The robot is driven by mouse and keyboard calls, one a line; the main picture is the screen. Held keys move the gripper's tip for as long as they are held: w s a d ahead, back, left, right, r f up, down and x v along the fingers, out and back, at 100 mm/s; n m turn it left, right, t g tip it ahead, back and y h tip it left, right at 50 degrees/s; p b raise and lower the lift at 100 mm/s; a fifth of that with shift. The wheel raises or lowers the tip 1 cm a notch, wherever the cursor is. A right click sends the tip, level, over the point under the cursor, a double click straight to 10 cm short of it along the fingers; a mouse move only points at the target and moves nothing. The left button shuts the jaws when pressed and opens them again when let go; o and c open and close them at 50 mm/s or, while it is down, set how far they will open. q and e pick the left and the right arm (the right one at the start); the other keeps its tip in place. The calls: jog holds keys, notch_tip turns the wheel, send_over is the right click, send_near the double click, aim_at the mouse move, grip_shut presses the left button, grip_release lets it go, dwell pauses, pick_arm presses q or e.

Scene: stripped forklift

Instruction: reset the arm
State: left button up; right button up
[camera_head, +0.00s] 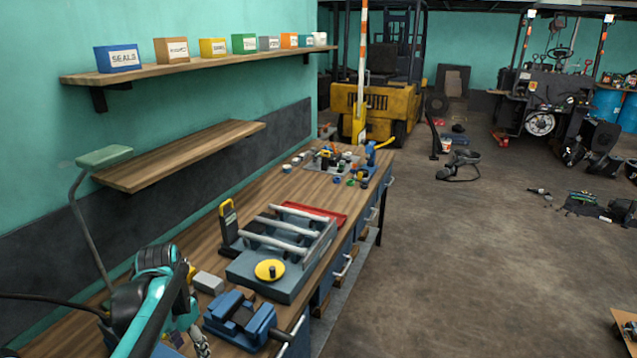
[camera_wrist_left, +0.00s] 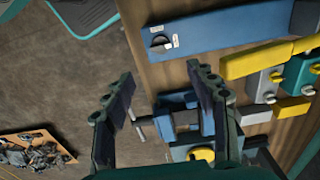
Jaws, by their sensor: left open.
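My left arm (camera_head: 155,300), teal and black, comes in at the bottom left of the head view, over the near end of the workbench. Its jaws cannot be made out clearly there. In the left wrist view my left gripper (camera_wrist_left: 160,75) is open, with its two dark fingers wide apart and nothing held between them. A blue vise (camera_wrist_left: 180,122) shows beyond and partly between the fingers; it also stands on the bench in the head view (camera_head: 240,318). I cannot tell whether the fingers touch it. My right gripper is in neither view.
The wooden workbench (camera_head: 190,245) carries a grey fixture (camera_head: 275,255) with a yellow disc, a black-and-yellow handheld device (camera_head: 228,222) and a red tray (camera_head: 315,213). A shelf (camera_head: 180,70) with small boxes hangs on the wall. Open floor (camera_head: 450,260) lies right, before the yellow forklift (camera_head: 375,105).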

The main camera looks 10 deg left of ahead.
pick_arm(q)
jog(key=s+d+f+n+t+b, duration=0.1)
jog(key=s+d+f+t+b, duration=0.1)
jog(key=d, duration=0.6)
jog(key=s+d+f+n+t+b, duration=0.2)
jog(key=s+d+f+t+b, duration=0.1)
jog(key=d, duration=0.6)
jog(key=shift+s+d+f+t, duration=0.25)
jog(key=shift+s+t, duration=0.35)
jog(key=shift+t, duration=0.4)
